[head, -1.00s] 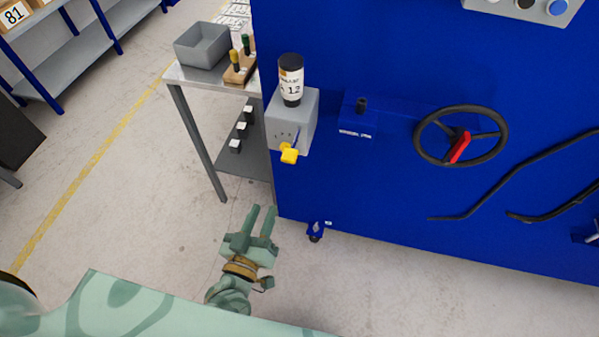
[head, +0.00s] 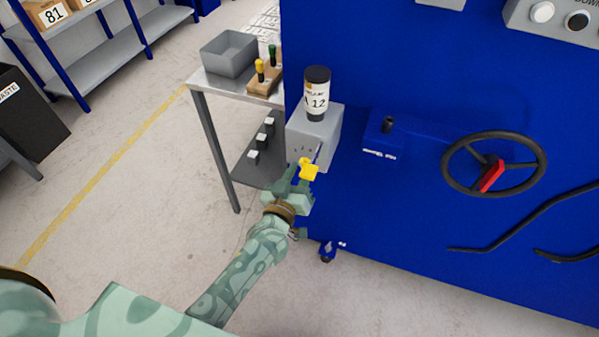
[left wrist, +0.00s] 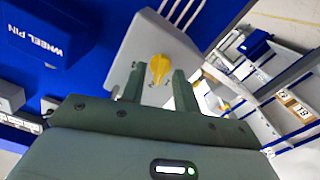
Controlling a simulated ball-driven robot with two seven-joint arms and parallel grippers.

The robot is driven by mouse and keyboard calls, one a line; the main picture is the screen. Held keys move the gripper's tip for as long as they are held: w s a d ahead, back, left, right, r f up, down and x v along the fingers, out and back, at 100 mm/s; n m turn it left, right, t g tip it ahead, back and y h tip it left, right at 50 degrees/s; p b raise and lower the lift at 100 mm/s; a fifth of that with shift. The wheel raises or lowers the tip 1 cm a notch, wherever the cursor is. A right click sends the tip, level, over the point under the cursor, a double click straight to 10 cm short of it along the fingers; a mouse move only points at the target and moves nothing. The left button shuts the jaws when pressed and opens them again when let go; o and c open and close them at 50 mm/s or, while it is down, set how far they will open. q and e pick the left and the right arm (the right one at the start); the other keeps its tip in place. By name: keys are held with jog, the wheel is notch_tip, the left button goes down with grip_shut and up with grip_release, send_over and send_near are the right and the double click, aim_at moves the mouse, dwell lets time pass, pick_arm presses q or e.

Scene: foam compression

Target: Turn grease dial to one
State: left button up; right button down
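The yellow grease dial (head: 309,169) sits on the front of a grey box (head: 328,125) fixed to the left end of the blue machine. A black canister (head: 317,92) with a white label reading 12 stands on top of the box. My left gripper (head: 297,180) is at the dial, fingers pointing toward the box. In the left wrist view, its two fingers (left wrist: 158,84) are spread apart. The dial (left wrist: 159,68) shows between them near the tips, with a gap on each side. The dial's numbers are too small to read. My right gripper is not in view.
The blue machine panel (head: 400,210) carries a black handwheel (head: 535,174) with a red handle and a wheel pin block (head: 382,138). A steel cart (head: 198,80) with a grey bin (head: 228,55) stands left of the box. Open floor lies at the lower left.

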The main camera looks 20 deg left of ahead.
pick_arm(q)
jog(key=shift+c, duration=0.3)
grip_shut()
jog(key=shift+n+p, duration=0.3)
jog(key=shift+n, duration=0.1)
jog(key=shift+a+f+n+p, duration=0.1)
jog(key=shift+n+p, duration=0.9)
jog(key=shift+n, duration=2.6)
jog(key=shift+o, duration=0.3)
grip_release()
